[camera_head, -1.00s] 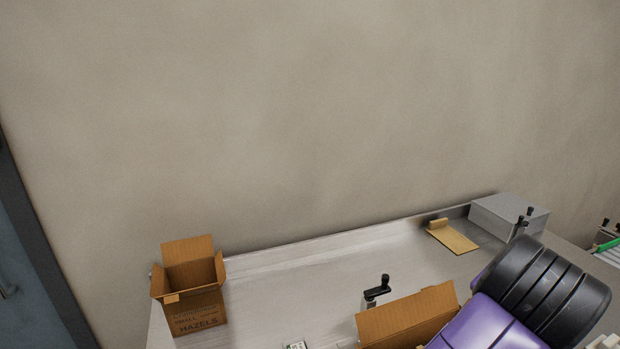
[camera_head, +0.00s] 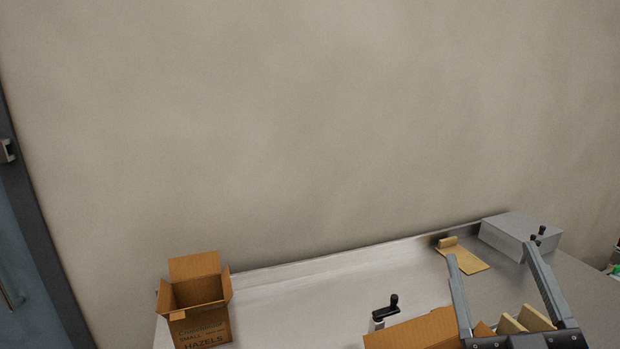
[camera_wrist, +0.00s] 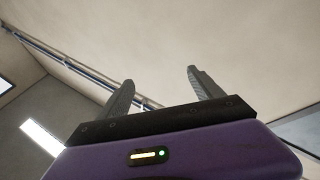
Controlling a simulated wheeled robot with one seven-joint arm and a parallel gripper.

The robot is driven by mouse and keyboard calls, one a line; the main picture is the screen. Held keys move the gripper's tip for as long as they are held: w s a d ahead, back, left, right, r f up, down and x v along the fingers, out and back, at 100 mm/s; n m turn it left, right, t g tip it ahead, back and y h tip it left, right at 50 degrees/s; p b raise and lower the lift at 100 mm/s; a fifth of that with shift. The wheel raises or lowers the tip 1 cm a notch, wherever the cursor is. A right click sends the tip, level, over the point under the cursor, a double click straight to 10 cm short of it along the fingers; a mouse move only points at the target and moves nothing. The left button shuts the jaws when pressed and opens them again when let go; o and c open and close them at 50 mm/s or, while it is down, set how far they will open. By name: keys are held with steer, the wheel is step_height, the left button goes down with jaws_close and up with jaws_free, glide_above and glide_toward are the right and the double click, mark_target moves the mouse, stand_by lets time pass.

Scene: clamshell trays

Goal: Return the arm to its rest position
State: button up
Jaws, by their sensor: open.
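My gripper (camera_head: 490,252) is at the lower right of the head view, with its two grey fingers spread and pointing up. Nothing is between the fingers, and neither finger touches anything. In the wrist view my gripper (camera_wrist: 157,84) is also open and empty, and the fingers point at a bare pale wall or ceiling. The rest of my arm is out of the head view or hidden below its lower edge.
An open cardboard box (camera_head: 202,325) stands at the left of the metal worktop (camera_head: 300,300). Another open box (camera_head: 415,332) is partly behind my gripper. The worktop's middle is clear.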

steer(key=s+a+f+m+g+y, duration=0.1)
steer(key=s+f+g, duration=0.3)
steer(key=s+f, duration=1)
steer(key=s+a+f+m+g+y, duration=0.1)
steer(key=s+f+g, duration=0.3)
steer(key=s+f, duration=0.9)
steer(key=s+a+m, duration=0.1)
steer(key=s, duration=0.4)
steer(key=shift+s+a+f+g, duration=0.2)
steer(key=shift+f+g, duration=0.1)
steer(key=shift+f, duration=0.1)
steer(key=shift+w, duration=0.1)
